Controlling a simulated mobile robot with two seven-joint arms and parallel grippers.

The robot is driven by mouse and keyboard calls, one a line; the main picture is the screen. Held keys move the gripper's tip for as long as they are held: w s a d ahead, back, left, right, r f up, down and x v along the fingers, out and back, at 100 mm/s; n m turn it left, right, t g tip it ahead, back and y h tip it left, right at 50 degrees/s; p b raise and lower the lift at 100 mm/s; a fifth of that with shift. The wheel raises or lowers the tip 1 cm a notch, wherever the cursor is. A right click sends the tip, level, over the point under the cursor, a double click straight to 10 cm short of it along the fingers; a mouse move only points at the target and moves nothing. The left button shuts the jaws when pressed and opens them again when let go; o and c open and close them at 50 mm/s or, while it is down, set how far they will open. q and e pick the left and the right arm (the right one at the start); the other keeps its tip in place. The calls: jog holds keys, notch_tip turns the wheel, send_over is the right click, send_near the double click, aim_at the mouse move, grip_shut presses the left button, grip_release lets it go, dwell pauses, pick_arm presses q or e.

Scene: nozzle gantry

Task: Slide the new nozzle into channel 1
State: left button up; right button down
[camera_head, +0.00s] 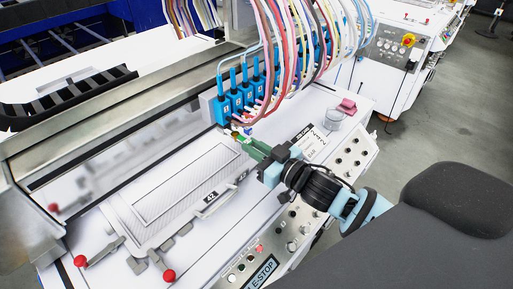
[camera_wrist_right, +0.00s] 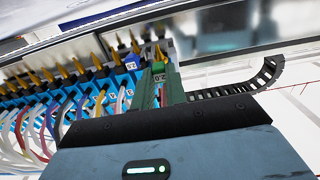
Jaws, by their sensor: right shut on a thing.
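A row of blue channel blocks (camera_head: 238,98) with hoses stands on the gantry at the top middle of the head view. The nearest block carries a small number label, too small to read surely. My right gripper (camera_head: 247,143) is shut on the new nozzle (camera_head: 240,133), just in front of the near end of that row. In the wrist view the nozzle (camera_wrist_right: 158,60) has a brass tip and a label like 2.0, between the green fingers (camera_wrist_right: 159,88). It appears beside the row's end block (camera_wrist_right: 131,66); whether they touch is unclear. My left gripper is out of view.
A clear cup (camera_head: 333,119) and a pink block (camera_head: 347,106) stand right of the gripper. A white machine bed with a framed mesh panel (camera_head: 185,185) and red-knobbed clamps (camera_head: 169,274) lies left. Many coloured hoses (camera_head: 300,45) arch above. A black cable chain (camera_wrist_right: 245,82) runs behind.

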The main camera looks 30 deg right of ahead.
aim_at(243, 138)
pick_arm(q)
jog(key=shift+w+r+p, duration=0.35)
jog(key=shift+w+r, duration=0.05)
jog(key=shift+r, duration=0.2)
pick_arm(e)
jog(key=shift+x, duration=2)
dwell(0.6)
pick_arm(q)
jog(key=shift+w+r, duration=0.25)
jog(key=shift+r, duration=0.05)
pick_arm(e)
jog(key=shift+r, duration=0.1)
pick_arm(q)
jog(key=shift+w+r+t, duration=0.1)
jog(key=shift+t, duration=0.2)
pick_arm(e)
jog(key=shift+f, duration=0.25)
dwell(0.7)
jog(key=c, duration=1.3)
grip_release()
jog(key=shift+c, duration=0.2)
